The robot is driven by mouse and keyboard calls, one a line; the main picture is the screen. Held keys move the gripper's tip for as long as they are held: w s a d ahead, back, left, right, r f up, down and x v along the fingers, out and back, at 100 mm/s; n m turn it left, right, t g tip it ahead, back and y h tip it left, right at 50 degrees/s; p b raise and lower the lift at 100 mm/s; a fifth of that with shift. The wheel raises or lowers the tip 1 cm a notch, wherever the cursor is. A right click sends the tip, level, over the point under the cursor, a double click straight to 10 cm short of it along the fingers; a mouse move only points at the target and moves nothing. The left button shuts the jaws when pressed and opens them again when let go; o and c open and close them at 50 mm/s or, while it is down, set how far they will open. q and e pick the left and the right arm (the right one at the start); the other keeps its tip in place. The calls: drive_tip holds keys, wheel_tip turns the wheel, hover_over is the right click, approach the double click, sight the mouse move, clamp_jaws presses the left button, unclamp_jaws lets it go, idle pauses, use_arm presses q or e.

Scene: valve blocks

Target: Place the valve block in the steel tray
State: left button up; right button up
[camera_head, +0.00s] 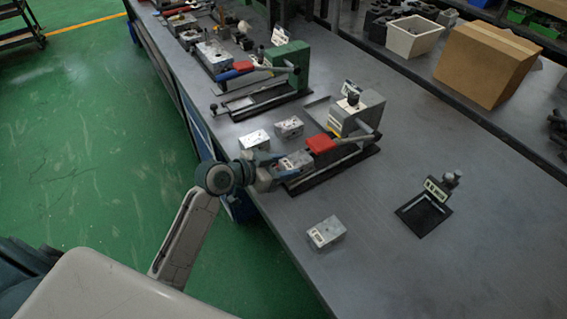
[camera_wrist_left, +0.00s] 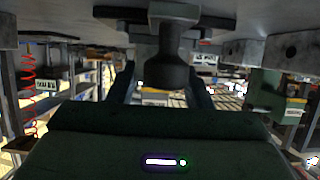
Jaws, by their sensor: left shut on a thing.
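My left gripper (camera_head: 280,172) is at the front end of the red-handled clamp fixture (camera_head: 343,153), low over the table. It is shut on a grey valve block (camera_head: 296,160) with a pale label, at the fixture's front end. I cannot tell whether the block rests on the fixture or is lifted. In the left wrist view the two dark fingers (camera_wrist_left: 163,90) stand either side of a dark cylindrical part (camera_wrist_left: 168,65). Other valve blocks lie behind the gripper (camera_head: 254,140), (camera_head: 289,127) and nearer the front (camera_head: 325,233). I cannot identify the steel tray with certainty. My right gripper is not in view.
A dark square plate with a sign and knob (camera_head: 425,213) lies to the right. A second fixture with a green body (camera_head: 290,60) stands farther back. A cardboard box (camera_head: 485,65) and a white bin (camera_head: 413,37) stand at the back right. The table's front right is clear.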

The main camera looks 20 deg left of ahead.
use_arm(q)
drive_tip(key=shift+f, duration=0.1)
drive_tip(key=shift+f, duration=0.1)
drive_tip(key=o, duration=1.4)
drive_tip(key=shift+c, duration=0.2)
drive_tip(key=shift+b, duration=0.3)
